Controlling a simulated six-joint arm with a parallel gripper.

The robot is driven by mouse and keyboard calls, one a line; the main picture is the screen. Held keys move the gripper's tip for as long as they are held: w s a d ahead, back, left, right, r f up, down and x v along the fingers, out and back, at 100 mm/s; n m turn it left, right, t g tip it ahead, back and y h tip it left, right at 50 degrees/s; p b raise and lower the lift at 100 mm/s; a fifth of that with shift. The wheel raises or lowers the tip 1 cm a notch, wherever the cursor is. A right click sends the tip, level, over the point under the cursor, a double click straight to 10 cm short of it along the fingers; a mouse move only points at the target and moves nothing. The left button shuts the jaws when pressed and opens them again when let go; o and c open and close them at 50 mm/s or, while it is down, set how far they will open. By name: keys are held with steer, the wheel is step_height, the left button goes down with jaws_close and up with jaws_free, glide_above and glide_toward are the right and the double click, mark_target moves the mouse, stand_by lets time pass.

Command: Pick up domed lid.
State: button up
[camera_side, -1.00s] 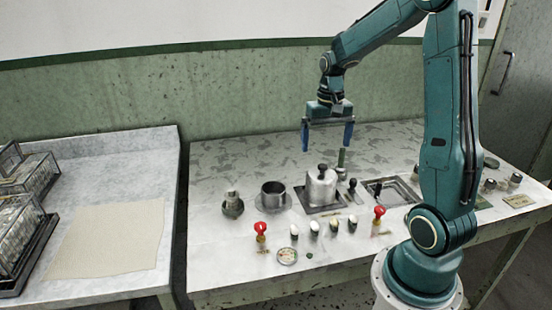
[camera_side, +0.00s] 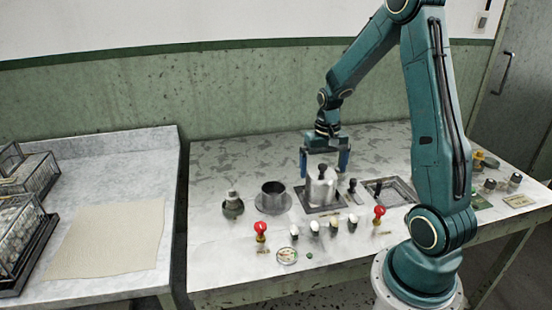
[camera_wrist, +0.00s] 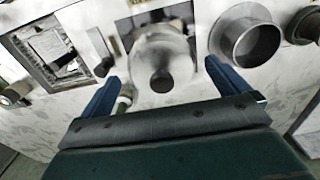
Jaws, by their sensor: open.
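The domed lid (camera_side: 321,184) is grey metal with a black knob on top. It appears to sit on a dark square frame (camera_side: 340,207) set in the table. In the wrist view the lid (camera_wrist: 160,48) is blurred, with its knob (camera_wrist: 162,80) toward the camera, between my fingers. My gripper (camera_side: 323,168) is open, its two blue fingers pointing down to either side of the lid's top. In the wrist view my gripper (camera_wrist: 161,70) holds nothing between its fingers. Whether a finger touches the lid cannot be told.
A round metal cup (camera_side: 273,194) stands left of the lid. A rectangular recessed tray (camera_side: 390,193) lies to the right, with a small black-handled piece (camera_side: 352,189) between. Red-topped valves (camera_side: 261,230) and several white knobs line the front. The table's back left is clear.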

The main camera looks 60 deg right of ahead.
mark_target(322, 174)
steer(key=shift+f, duration=2.6)
steer(key=shift+c, duration=0.2)
steer(key=c, duration=0.9)
steer(key=shift+w+r, duration=0.1)
steer(key=shift+r, duration=0.1)
step_height(322, 174, up, 20)
steer(key=shift+f, duration=0.1)
steer(key=w+a+f+n, duration=0.6)
steer(key=w+a+f, duration=0.3)
steer(key=w+f, duration=0.1)
steer(key=shift+w+a, duration=0.15)
steer(key=shift+w, duration=0.15)
